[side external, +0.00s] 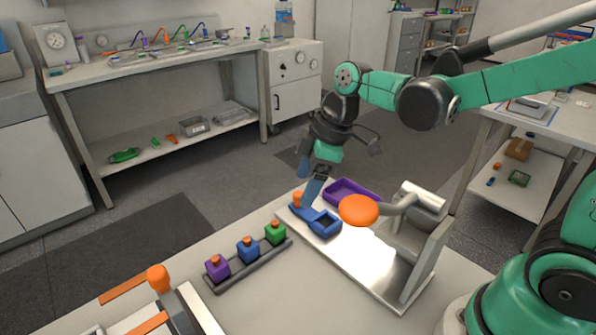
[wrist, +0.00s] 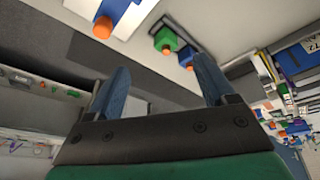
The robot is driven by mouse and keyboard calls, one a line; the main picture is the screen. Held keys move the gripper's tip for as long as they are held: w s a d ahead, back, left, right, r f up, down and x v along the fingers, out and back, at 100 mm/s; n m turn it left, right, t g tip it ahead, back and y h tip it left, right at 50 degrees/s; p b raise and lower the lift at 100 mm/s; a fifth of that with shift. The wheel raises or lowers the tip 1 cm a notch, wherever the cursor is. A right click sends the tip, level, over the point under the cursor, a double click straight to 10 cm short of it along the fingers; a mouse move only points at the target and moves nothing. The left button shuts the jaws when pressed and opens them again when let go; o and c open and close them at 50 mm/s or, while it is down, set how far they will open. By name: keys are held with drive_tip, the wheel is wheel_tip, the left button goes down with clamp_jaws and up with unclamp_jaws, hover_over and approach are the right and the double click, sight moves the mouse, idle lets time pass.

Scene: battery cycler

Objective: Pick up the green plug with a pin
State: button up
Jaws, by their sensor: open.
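The green plug (side external: 275,233) with an orange pin on top stands upright at the right end of a dark rack (side external: 249,266). It also shows in the wrist view (wrist: 166,37), beyond and between the fingertips. A blue plug (side external: 247,250) and a purple plug (side external: 217,268) stand left of it in the same rack. My gripper (side external: 308,182) is open and empty, with its two blue fingers spread. They also show in the wrist view (wrist: 162,78). In the side view it is above and right of the green plug, apart from it, near a blue holder (side external: 325,226).
The blue holder, with an orange peg (side external: 297,199), sits on a metal fixture (side external: 365,262) beside a purple tray (side external: 350,190). A large orange knob (side external: 358,210) on a lever stands close to my gripper. An orange-handled device (side external: 158,279) is at front left.

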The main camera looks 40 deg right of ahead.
sight(277, 221)
drive_tip(key=w+f+n+g, duration=0.1)
drive_tip(key=n, duration=0.1)
drive_tip(key=w+a+f+n+g+y, duration=0.1)
drive_tip(key=f+n, duration=0.1)
drive_tip(key=n, duration=0.1)
drive_tip(key=w+a+f+n, duration=0.1)
drive_tip(key=f+n, duration=0.1)
drive_tip(key=shift+w+g+y, duration=0.2)
drive_tip(key=shift+g+y, duration=0.2)
drive_tip(key=shift+n, duration=0.3)
drive_tip(key=shift+x, duration=2.9)
clamp_jaws()
